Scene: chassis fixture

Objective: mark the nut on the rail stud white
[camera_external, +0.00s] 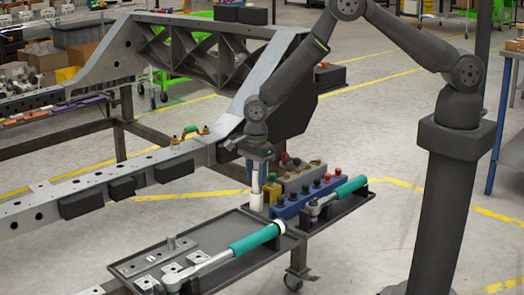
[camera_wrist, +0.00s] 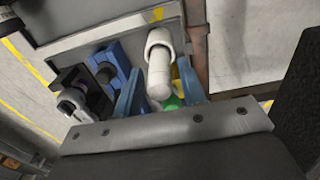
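A white marker-like cylinder (camera_external: 256,182), wider at its lower end, stands upright below my gripper (camera_external: 257,158), beside the blue rack. In the wrist view the white cylinder (camera_wrist: 159,68) lies between the two blue fingers of my gripper (camera_wrist: 164,78). Whether the fingers press on it or stand slightly apart is unclear. Small brass-coloured studs or fittings (camera_external: 176,141) sit on top of the chassis rail (camera_external: 150,165), left of my gripper. A nut cannot be made out clearly on them at this size.
A blue rack (camera_external: 300,203) with several coloured knobs and a grey block (camera_external: 303,178) sit in the right tray. A torque wrench with a teal handle (camera_external: 253,240) lies in the front tray (camera_external: 214,274). A raised dark chassis part (camera_external: 290,105) stands behind my gripper.

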